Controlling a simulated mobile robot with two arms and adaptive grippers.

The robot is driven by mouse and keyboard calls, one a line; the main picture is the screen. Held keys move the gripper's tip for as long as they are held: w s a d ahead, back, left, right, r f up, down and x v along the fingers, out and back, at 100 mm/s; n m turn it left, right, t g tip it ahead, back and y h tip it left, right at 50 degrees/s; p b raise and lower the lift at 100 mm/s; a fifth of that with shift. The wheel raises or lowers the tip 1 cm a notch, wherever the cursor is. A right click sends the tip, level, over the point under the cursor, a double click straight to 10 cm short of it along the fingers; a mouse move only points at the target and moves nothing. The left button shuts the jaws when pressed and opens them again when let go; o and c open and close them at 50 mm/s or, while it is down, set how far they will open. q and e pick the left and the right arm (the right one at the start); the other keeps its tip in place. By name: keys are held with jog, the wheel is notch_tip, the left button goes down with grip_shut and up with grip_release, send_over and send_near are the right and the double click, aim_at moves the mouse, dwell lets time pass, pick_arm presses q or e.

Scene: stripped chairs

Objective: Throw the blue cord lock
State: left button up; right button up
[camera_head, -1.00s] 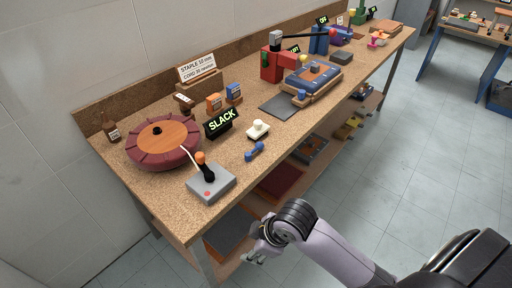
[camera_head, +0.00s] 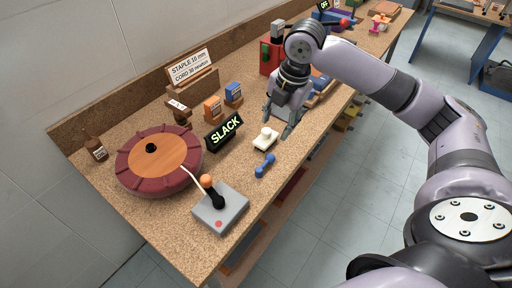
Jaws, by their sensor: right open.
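A small blue piece with two thick ends (camera_head: 265,166) lies on the workbench near its front edge. It looks like the blue cord lock, but I cannot be sure. A round dark-red cushion with an orange-brown middle (camera_head: 129,168) sits to its left. A pale cord runs from the cushion to a grey box (camera_head: 221,212) with a black, orange-topped lever and a red spot. A black sign reading "SLACK" (camera_head: 224,132) stands behind. My right gripper (camera_head: 279,122) is open and empty, pointing down above the bench, beyond the blue piece. My left gripper is out of view.
A white block with a knob (camera_head: 265,139) sits between the blue piece and my gripper. My right arm hides part of the bench's far half.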

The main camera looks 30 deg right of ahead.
send_near(267, 162)
jog(key=f, duration=0.5)
jog(key=shift+w+a+f, duration=0.25)
jog(key=shift+w, duration=0.15)
jog(key=shift+w+a+f, duration=0.1)
jog(key=shift+w+f, duration=0.05)
jog(key=shift+f, duration=0.4)
jog(key=shift+w+f, duration=0.15)
jog(key=shift+f, duration=0.95)
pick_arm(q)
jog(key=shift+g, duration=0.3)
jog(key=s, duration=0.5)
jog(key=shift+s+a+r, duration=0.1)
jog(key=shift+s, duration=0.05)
pick_arm(e)
jog(key=shift+w, duration=0.1)
jog(key=shift+c, duration=0.4)
